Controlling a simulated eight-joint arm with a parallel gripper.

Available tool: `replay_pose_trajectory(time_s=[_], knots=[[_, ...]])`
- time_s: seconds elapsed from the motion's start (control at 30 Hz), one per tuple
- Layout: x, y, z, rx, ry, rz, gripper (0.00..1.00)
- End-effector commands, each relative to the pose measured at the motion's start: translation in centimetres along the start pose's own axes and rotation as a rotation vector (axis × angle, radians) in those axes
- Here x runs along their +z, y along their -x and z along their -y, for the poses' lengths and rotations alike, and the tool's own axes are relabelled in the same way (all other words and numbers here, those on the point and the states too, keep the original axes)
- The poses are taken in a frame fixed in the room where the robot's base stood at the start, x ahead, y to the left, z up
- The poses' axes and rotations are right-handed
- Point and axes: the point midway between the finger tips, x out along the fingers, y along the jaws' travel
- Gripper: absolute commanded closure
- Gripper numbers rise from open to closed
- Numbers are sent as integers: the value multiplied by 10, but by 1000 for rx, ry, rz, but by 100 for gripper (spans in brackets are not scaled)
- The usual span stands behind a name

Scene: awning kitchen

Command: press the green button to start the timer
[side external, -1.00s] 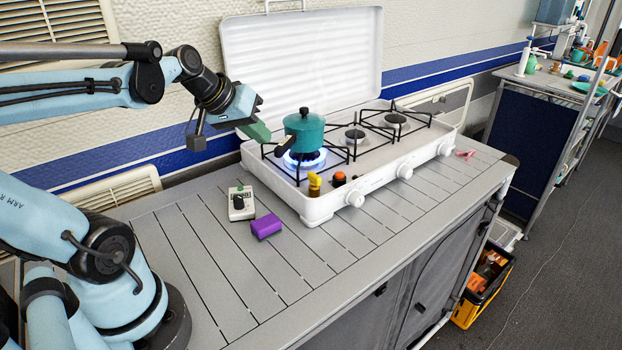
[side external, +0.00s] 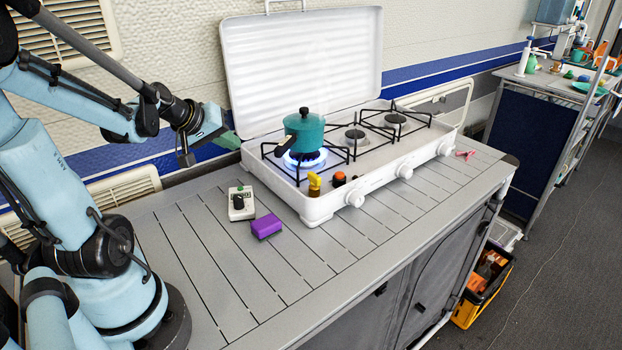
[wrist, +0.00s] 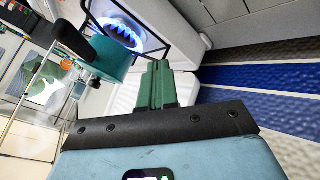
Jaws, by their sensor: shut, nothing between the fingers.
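The timer (side external: 241,204) is a small pale box with a dark knob and a small green button (side external: 239,188) at its far edge. It stands on the slatted table left of the stove. My gripper (side external: 229,139) has green fingers and is shut and empty. It is behind and above the timer, near the wall and the stove's left back corner, apart from the timer. The wrist view shows the closed green fingers (wrist: 155,85) pointing toward the stove. The timer is not visible in the wrist view.
A white stove (side external: 330,205) with raised lid (side external: 305,70) holds a teal pot (side external: 304,132) over a lit blue flame. A purple block (side external: 266,226) lies right of the timer. A yellow object (side external: 314,185) stands at the stove's front left. The front table (side external: 215,290) is clear.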

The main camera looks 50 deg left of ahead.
Motion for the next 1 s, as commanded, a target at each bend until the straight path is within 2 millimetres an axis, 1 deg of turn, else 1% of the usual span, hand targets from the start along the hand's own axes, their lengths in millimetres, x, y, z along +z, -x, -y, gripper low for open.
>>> replay_pose_trajectory(time_s=[0.47,0.67,1.0], knots=[[2,-3,2,0,-1,0,100],[9,-15,10,0,-1,0,100],[28,-40,28,1,-1,0,100]])
